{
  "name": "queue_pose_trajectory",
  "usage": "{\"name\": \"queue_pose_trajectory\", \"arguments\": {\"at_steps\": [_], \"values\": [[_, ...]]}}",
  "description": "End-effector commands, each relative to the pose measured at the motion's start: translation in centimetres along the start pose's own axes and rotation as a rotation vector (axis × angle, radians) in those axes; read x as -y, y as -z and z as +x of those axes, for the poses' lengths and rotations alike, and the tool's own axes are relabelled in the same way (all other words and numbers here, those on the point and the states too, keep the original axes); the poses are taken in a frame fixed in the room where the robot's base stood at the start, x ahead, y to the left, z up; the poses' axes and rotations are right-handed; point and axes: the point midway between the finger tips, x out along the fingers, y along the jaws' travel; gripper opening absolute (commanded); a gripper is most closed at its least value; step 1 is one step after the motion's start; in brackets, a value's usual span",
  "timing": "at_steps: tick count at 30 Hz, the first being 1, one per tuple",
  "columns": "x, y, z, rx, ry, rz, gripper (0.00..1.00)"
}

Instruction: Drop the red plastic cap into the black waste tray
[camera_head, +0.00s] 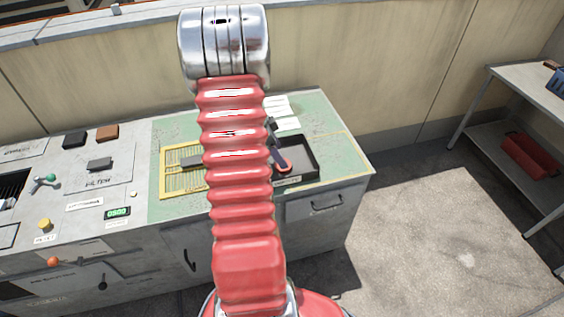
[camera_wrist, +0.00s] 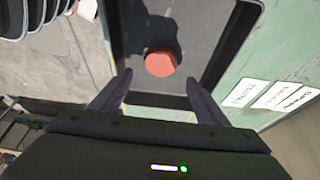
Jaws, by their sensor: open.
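The red plastic cap (camera_wrist: 161,61) is a short round disc. In the wrist view it lies inside the black waste tray (camera_wrist: 121,45), apart from the tray's side walls. My gripper (camera_wrist: 159,77) is open, with one finger on each side below the cap in the picture and nothing between the fingertips. In the head view, the tray (camera_head: 317,158) is on the green worktop, partly hidden by my arm. A bit of red (camera_head: 285,167), seemingly the cap, shows in it beside my dark gripper (camera_head: 277,150).
A yellow grid rack (camera_head: 178,184) stands left of my arm on the green top. White labels (camera_head: 285,122) lie behind the tray. The grey panel at left carries black blocks (camera_head: 75,139), a brown block (camera_head: 107,132) and knobs. A shelf (camera_head: 530,100) stands far right.

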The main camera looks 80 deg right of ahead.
Motion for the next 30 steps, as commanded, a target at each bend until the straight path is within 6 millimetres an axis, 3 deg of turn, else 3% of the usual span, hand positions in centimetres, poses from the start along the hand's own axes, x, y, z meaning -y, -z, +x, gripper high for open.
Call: {"name": "queue_pose_trajectory", "arguments": {"at_steps": [21, 30], "values": [[0.1, -0.2, -11.5, 0.0, 0.004, 0.0, 0.69], [0.1, -0.2, -13.0, 0.0, 0.001, -0.001, 0.69]]}}
